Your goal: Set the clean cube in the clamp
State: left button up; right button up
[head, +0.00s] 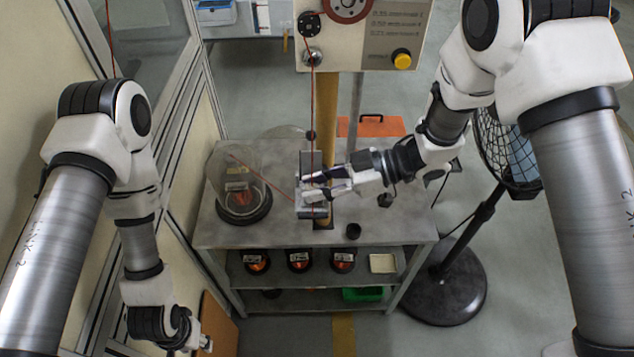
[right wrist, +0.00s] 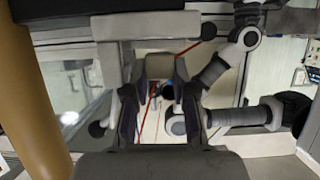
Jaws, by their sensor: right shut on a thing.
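My right gripper (head: 318,188) is over the middle of the grey bench, at a grey metal fixture (head: 313,212) that looks like the clamp. It is shut on a small grey block, which I take to be the cube; in the head view the fingers mostly hide it. In the right wrist view the grey block (right wrist: 158,67) shows between the two fingertips (right wrist: 158,100). I cannot tell whether it touches the clamp. My left gripper (head: 203,343) hangs low at the left, away from the bench, and its fingers are too small to judge.
A glass dome (head: 232,162) covers a copper-wound part on the bench's left. Several wound parts (head: 299,260) sit on the shelf below. A red wire (head: 312,110) runs down past my right gripper. A fan (head: 505,150) stands at the right.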

jog(key=shift+f, duration=0.4)
jog(key=shift+s, duration=0.15)
jog(key=o, duration=0.8)
jog(key=shift+r, duration=0.1)
jog(key=shift+r, duration=0.1)
